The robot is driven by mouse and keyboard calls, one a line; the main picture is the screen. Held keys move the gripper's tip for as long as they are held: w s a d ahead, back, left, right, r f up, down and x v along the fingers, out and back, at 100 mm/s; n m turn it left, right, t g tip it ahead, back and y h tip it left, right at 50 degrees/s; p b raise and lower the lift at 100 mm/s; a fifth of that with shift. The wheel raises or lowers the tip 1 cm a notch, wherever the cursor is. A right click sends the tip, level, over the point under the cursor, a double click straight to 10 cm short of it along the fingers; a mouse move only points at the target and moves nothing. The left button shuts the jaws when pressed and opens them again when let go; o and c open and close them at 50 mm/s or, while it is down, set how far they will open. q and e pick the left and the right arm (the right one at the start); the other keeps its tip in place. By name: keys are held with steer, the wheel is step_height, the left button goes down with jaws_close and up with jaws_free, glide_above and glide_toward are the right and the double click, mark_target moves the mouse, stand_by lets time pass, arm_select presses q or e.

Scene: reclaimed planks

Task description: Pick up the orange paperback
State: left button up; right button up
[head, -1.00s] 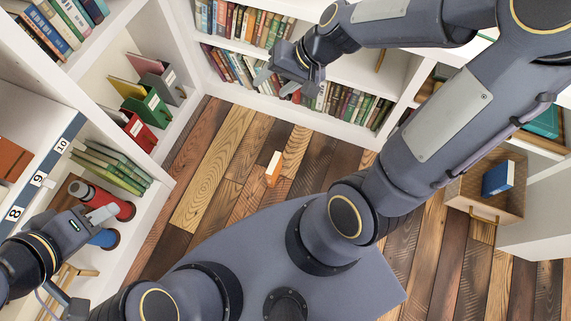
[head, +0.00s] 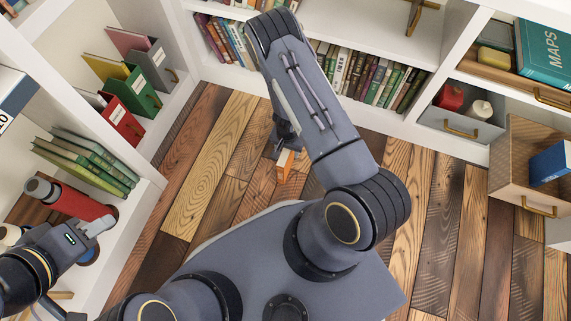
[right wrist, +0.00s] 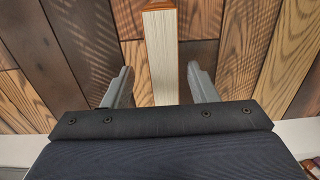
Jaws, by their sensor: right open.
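The orange paperback (head: 285,168) is on the wooden floor in front of my base, partly hidden by my right arm in the head view. In the right wrist view the paperback (right wrist: 161,55) shows its pale page edge between thin orange covers. It lies between the two fingers of my right gripper (right wrist: 158,88), which is open, with a gap on each side. My right gripper is mostly hidden behind my arm in the head view. My left gripper (head: 98,226) is at the left by the shelf, near a red cylinder (head: 75,205); its finger gap is not clear.
A white bookcase with rows of books (head: 370,82) stands at the back. The left shelf holds green books (head: 85,160) and file holders (head: 125,120). An open wooden drawer (head: 520,165) with a blue book (head: 550,163) juts out at the right. Floor around the paperback is clear.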

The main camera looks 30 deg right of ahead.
steer(key=f+b, duration=0.1)
steer(key=f, duration=0.1)
steer(key=f+b, duration=0.1)
steer(key=f, duration=0.1)
steer(key=f+b, duration=0.1)
steer(key=f, duration=0.1)
steer(key=shift+a, duration=0.3)
steer(key=shift+r, duration=0.1)
jaws_close()
